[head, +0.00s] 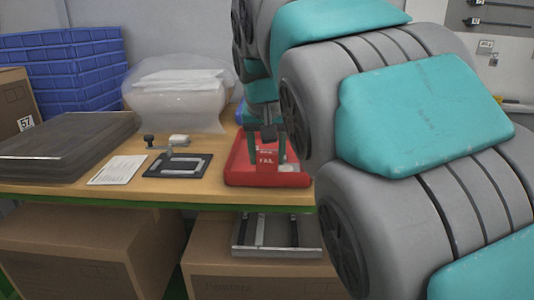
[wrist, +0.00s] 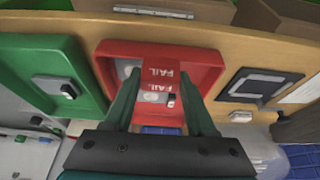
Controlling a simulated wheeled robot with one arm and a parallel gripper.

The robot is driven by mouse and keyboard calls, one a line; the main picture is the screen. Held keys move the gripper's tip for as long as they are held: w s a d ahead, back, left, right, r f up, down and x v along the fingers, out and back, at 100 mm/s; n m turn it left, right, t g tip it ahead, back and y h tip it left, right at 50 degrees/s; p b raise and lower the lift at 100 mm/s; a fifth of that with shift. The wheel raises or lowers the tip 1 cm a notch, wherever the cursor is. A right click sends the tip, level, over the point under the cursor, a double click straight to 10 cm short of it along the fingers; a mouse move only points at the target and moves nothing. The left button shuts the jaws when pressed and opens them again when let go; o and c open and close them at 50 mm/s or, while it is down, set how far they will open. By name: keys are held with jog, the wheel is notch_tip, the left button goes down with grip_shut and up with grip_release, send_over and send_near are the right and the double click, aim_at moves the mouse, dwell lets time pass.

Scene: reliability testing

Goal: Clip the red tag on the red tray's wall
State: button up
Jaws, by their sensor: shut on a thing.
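The red tray (head: 240,178) sits at the front right of the wooden bench, partly hidden by my arm in the head view. My gripper (head: 267,158) reaches down over the tray. Its two dark green fingers are on either side of the red FAIL tag (head: 266,161), shut on it. In the wrist view, the gripper (wrist: 160,82) holds the tag (wrist: 158,76) over the tray's inside. I cannot tell whether the tag touches the wall.
A small pale object and a dark one lie by the tag in the wrist view. A green tray (wrist: 88,80) stands beside the red one. A black frame (head: 180,165), a paper sheet (head: 117,170) and a wrapped bundle (head: 175,95) occupy the bench.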

jog(key=shift+f+b, duration=0.3)
jog(key=shift+f, duration=0.35)
dwell(0.9)
jog(key=shift+r+p, duration=0.4)
jog(key=shift+r, duration=0.3)
dwell(3.4)
jog(key=shift+f+b, duration=0.35)
jog(key=shift+f, duration=0.3)
dwell(1.1)
jog(key=o, duration=1.4)
